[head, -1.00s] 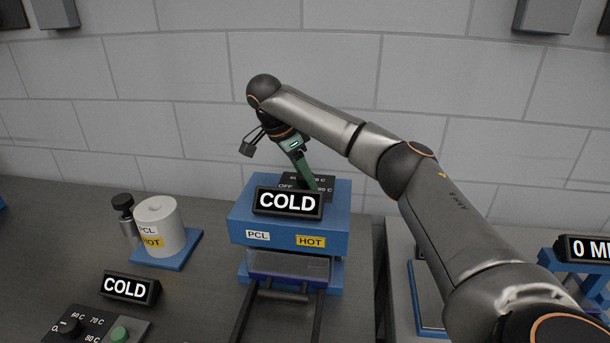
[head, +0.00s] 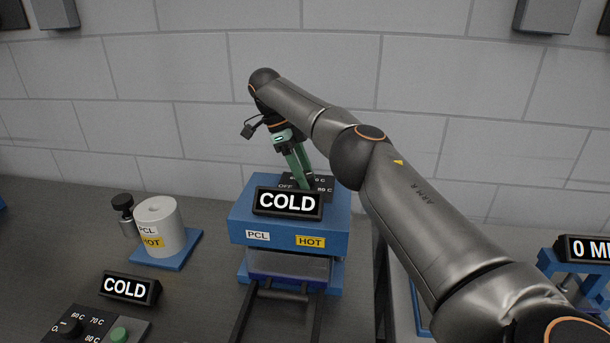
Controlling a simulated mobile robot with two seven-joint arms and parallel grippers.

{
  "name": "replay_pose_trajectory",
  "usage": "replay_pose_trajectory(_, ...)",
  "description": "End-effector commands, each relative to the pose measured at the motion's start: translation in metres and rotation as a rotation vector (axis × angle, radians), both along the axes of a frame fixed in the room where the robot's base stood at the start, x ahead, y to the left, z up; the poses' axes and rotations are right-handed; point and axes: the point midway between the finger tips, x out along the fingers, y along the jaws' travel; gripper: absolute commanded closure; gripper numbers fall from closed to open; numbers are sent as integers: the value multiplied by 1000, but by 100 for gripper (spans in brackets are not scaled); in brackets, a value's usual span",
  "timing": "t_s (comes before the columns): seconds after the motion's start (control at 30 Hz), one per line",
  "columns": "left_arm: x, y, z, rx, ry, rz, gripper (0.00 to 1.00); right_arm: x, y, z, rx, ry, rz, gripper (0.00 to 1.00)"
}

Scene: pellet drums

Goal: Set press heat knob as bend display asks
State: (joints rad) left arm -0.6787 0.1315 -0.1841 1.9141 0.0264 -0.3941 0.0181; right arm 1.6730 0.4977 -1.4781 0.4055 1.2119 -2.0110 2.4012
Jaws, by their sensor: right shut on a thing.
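The blue press (head: 258,224) stands in the middle of the bench with PCL and HOT labels on its front. A display (head: 288,203) on top of it reads COLD. Behind that display lies the dark knob plate (head: 321,182), with OFF and partly covered temperature marks. My right gripper (head: 302,184) reaches down to this plate from above, its green fingers shut on the heat knob, which the fingers and the display hide. I cannot see which mark the knob points to. No bend display can be told for sure in this view. My left gripper is not in view.
A white PCL HOT drum (head: 163,228) stands on a blue base at left. Near it are a second COLD display (head: 130,288) and a panel with a black knob (head: 70,327) and green button (head: 119,335). A cut-off display (head: 588,249) is at right.

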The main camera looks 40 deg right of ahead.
Motion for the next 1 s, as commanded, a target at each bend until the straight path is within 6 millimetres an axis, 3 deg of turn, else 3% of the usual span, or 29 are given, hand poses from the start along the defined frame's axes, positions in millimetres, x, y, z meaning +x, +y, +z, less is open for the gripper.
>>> replay_pose_trajectory(0.63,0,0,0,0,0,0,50,2,0,2,0,-8,-34,100)
replay_pose_trajectory(0.67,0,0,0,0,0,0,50,2,0,2,0,-8,-34,49)
replay_pose_trajectory(0.9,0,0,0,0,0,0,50,1,0,1,0,-5,-35,22)
replay_pose_trajectory(1.0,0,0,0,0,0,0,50,1,0,1,0,-4,-35,21)
